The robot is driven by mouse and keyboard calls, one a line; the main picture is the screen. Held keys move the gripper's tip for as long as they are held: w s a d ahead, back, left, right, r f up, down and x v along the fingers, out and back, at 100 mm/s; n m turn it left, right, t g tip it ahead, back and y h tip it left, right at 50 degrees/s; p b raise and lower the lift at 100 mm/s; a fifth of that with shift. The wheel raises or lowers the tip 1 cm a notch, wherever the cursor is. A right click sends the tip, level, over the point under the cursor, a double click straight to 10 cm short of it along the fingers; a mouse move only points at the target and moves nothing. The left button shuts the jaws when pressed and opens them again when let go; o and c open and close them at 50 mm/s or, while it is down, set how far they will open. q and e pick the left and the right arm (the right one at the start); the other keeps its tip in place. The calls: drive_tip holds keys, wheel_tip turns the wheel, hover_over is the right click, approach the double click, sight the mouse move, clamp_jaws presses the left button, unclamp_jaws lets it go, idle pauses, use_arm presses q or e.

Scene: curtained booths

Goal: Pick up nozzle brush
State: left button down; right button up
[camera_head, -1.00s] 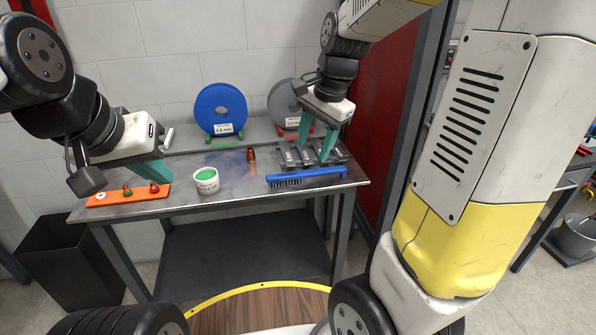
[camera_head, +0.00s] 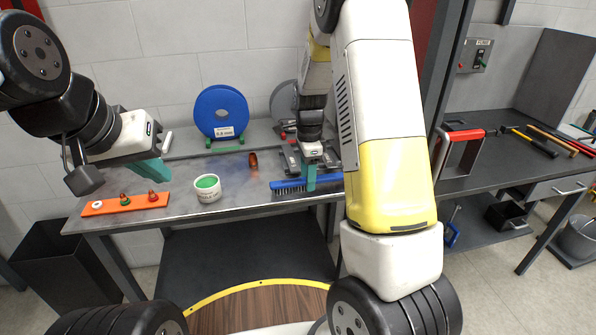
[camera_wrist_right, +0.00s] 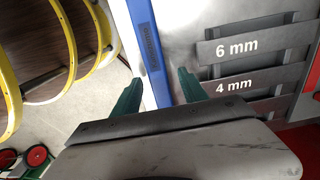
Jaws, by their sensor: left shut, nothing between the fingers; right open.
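The nozzle brush (camera_head: 288,187) has a long blue handle and dark bristles and lies along the front right of the grey bench (camera_head: 235,202). My right gripper (camera_head: 311,184) is open and points down at the brush. In the right wrist view, the blue handle (camera_wrist_right: 146,45) runs between the two open fingertips (camera_wrist_right: 158,88), closer to the left finger. I cannot tell whether the fingers touch it. My arm hides the brush's right end in the head view. My left gripper (camera_head: 155,172) is shut and empty above the bench's left side.
An orange strip (camera_head: 105,208) with nozzles and a white tub (camera_head: 208,195) with green contents stand left of the brush. A rack labelled in millimetres (camera_wrist_right: 245,48) lies beside the brush.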

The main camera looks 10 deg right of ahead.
drive_tip(key=shift+f, duration=0.7)
clamp_jaws()
drive_tip(key=shift+r, duration=0.1)
drive_tip(key=shift+r, duration=0.4)
drive_tip(key=r, duration=0.2)
drive_tip(key=shift+s+r, duration=0.3)
drive_tip(key=shift+r, duration=0.1)
drive_tip(key=s+r, duration=0.1)
drive_tip(key=s, duration=1.4)
drive_tip(key=shift+s+d+r, duration=0.15)
drive_tip(key=shift+s+d, duration=0.05)
drive_tip(key=shift+s, duration=0.05)
